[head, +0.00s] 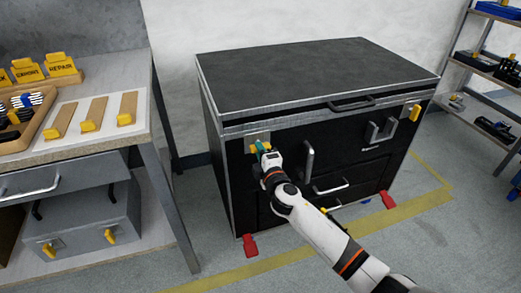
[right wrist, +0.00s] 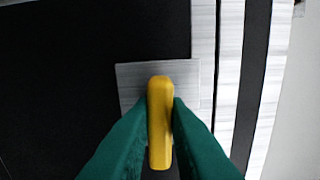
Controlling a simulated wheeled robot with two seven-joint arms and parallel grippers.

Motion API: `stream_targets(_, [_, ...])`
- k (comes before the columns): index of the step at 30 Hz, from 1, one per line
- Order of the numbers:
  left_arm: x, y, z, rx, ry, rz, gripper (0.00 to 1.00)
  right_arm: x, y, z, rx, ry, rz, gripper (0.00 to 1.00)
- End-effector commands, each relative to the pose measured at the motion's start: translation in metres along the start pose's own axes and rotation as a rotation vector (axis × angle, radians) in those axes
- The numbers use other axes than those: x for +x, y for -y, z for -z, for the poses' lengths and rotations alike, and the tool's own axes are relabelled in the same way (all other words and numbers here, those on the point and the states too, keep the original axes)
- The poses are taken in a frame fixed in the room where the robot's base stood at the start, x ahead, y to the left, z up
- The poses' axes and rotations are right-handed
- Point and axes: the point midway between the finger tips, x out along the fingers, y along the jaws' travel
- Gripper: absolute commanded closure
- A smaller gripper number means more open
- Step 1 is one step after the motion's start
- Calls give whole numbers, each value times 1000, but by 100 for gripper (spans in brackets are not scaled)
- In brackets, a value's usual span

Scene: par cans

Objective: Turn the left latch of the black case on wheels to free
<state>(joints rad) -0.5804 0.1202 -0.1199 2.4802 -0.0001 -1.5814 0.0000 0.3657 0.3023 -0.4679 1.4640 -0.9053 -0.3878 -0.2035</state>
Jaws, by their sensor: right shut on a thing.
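The black case (head: 300,85) on wheels stands against the wall, lid down. Its left latch (right wrist: 160,115) is a yellow handle on a silver plate (right wrist: 128,82). My right gripper (head: 262,148) reaches the latch at the case's upper left front. In the right wrist view its green fingers (right wrist: 160,135) are closed on the yellow handle, one on each side. The handle runs up and down in that view. In the head view the gripper hides part of the latch. The case's right latch (head: 415,112) is yellow and stands upright on its plate. My left gripper is out of view.
A workbench (head: 75,145) with wooden trays and yellow-tipped pieces stands at the left. A shelf (head: 480,117) is at the right. Grey handles (head: 308,160) stick out of the case front. Red wheel stops (head: 250,245) sit on the floor by yellow tape.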

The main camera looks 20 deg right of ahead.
Motion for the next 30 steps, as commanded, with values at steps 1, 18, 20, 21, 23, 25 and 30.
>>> stream_targets(1, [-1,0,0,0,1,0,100,0,-1,-1,-16,1,-2,100])
stream_targets(18, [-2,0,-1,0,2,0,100,0,-2,-1,-75,2,-2,100])
stream_targets(20, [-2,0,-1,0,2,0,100,0,-2,-1,-75,2,-2,100])
stream_targets(21, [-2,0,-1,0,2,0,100,0,-2,-1,-75,2,-2,100])
stream_targets(23, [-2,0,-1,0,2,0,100,0,-2,-1,-75,2,-2,77])
stream_targets(25, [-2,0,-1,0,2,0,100,0,-2,-1,-74,1,-2,66])
stream_targets(30, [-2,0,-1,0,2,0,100,0,-1,0,-73,1,-1,64])
